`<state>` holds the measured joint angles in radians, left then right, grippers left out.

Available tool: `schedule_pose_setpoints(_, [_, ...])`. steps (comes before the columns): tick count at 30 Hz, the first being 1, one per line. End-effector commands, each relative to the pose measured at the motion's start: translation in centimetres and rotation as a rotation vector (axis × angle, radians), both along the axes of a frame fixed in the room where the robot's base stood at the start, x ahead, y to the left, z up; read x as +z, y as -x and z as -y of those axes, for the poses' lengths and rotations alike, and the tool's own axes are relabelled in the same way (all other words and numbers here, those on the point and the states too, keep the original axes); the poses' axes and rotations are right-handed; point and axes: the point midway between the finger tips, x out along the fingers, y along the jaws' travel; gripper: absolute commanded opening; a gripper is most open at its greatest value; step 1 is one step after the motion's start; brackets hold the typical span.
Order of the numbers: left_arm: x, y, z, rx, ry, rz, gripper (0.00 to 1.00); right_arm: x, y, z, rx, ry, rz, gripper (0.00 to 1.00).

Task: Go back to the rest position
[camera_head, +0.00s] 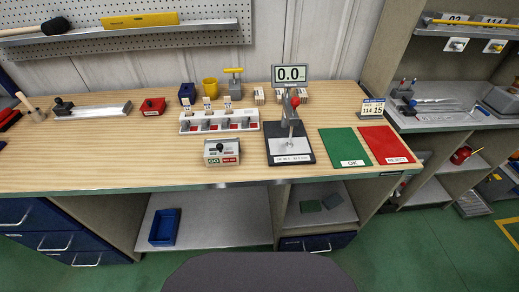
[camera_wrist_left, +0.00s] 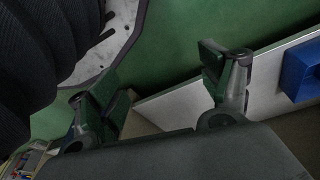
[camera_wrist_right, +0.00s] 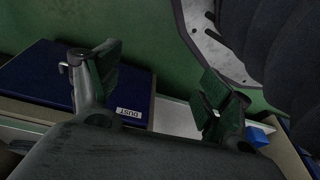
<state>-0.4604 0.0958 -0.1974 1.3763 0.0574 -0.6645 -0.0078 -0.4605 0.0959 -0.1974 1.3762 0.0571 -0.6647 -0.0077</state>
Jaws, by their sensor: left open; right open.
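My left gripper (camera_wrist_left: 160,95) shows in the left wrist view with its two fingers apart and nothing between them. My right gripper (camera_wrist_right: 158,88) shows in the right wrist view, also open and empty. Neither gripper is in the head view. Both hang low in front of the workbench, over the green floor (camera_wrist_left: 180,45), with dark ribbed parts of my own body beside them. A blue bin (camera_wrist_left: 300,70) on the lower shelf lies to the right in the left wrist view. A blue drawer labelled DUST (camera_wrist_right: 50,85) lies behind the right gripper's fingers.
The wooden workbench (camera_head: 100,165) holds a test stand with a 0.0 display (camera_head: 290,74), a slotted white rack (camera_head: 220,121), a small GO box (camera_head: 222,152), a green OK mat (camera_head: 343,145) and a red REJECT mat (camera_head: 385,143). The bench's front left is clear.

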Motion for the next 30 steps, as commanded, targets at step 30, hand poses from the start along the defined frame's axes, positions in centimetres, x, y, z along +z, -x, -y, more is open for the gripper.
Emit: schedule_pose_setpoints(30, [1.2, 9.2, -3.7, -0.010, -0.059, -0.079, 0.79, 1.2, 9.2, 3.7, 0.010, 0.058, -0.079, 0.79])
